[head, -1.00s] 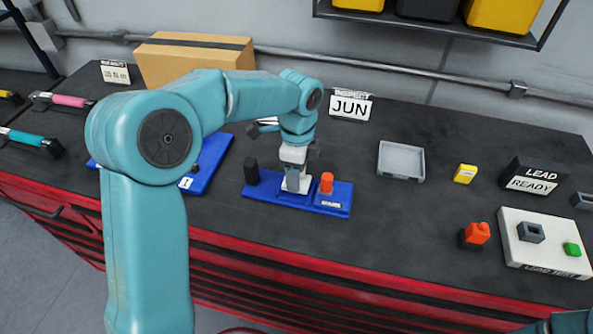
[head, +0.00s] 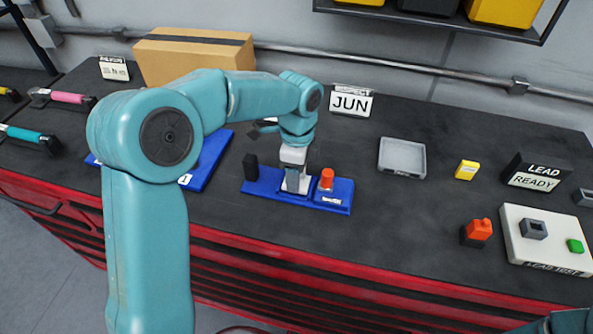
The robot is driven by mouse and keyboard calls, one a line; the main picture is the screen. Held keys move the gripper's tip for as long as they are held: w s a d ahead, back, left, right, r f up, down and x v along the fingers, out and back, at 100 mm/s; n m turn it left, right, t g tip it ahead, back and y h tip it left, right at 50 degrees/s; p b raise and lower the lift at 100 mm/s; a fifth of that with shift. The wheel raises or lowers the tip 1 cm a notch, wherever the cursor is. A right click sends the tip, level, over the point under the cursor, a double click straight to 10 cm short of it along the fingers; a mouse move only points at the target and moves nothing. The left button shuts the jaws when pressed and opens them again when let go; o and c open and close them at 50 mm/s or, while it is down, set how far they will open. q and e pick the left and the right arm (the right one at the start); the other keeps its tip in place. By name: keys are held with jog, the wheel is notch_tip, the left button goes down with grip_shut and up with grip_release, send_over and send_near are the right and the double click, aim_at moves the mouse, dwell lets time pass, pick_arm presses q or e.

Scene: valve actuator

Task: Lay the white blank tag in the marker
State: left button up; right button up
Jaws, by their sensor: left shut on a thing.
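The marker appears to be the blue base (head: 262,188) on the bench, with a black post (head: 251,167) at its left and an orange knob (head: 327,179) at its right. My left gripper (head: 293,184) points down at the middle of this base. It is shut on the white blank tag (head: 303,186), which shows only partly around the fingertips, low at the base. I cannot tell whether the tag touches the base. My right gripper is out of view; only a bit of teal arm shows at the lower right corner.
A blue board (head: 208,165) lies left of the base, partly behind my arm. A grey tray (head: 402,157), a yellow block (head: 466,170), an orange-and-black part (head: 477,233) and a white lead test plate (head: 515,249) are to the right. A JUN sign (head: 351,103) stands behind.

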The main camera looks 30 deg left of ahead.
pick_arm(q)
jog(key=shift+f, duration=0.15)
jog(key=o, duration=1.3)
notch_tip(320, 180, up, 16)
jog(key=shift+w+r, duration=0.25)
jog(key=shift+w, duration=0.15)
jog(key=shift+a, duration=0.15)
